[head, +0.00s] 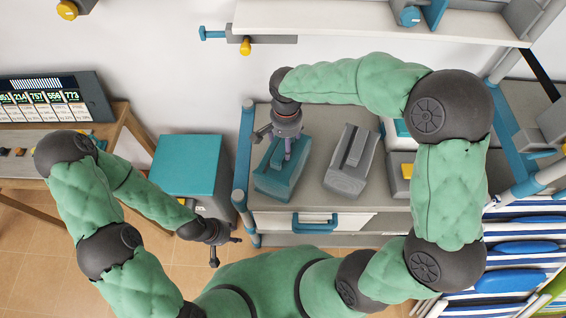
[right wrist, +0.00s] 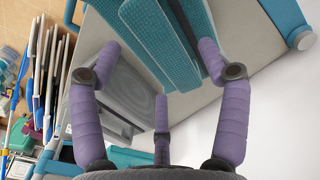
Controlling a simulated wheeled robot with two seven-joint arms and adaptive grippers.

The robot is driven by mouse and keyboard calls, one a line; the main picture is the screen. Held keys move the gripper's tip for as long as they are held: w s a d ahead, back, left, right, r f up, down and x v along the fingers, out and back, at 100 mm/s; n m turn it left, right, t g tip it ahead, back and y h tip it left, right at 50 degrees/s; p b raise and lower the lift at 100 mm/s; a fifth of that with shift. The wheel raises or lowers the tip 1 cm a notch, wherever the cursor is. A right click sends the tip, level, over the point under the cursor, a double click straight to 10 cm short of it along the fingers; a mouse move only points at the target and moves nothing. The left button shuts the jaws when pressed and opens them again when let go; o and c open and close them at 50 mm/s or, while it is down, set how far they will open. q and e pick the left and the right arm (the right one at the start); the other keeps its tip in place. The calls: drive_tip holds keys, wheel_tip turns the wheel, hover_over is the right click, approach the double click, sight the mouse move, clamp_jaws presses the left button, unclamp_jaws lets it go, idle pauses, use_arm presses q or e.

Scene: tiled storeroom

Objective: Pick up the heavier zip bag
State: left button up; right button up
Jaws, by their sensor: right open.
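A teal zip bag (head: 281,178) and a grey zip bag (head: 349,175) lie side by side on the grey shelf top, the teal one on the left. My right gripper (head: 288,150) is over the teal bag, pointing down. In the right wrist view its purple fingers are spread, with the teal bag (right wrist: 160,35) beyond and between the tips; I cannot tell whether they touch it. The grey bag (right wrist: 122,95) shows behind the left finger. My left gripper (head: 222,248) hangs low at the left with its fingers apart, empty. Nothing shows which bag is heavier.
A teal-topped box (head: 186,165) stands left of the shelf unit. A white drawer with a teal handle (head: 314,223) is below the bags. An upper shelf (head: 330,17) is above them. A wooden table (head: 120,115) with a display panel stands at the far left.

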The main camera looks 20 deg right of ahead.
drive_tip(key=f, duration=0.3)
drive_tip(key=shift+w+f+b, duration=0.2)
drive_tip(key=shift+f+b, duration=0.2)
clamp_jaws()
drive_tip(key=shift+r, duration=0.2)
drive_tip(key=shift+r, duration=0.1)
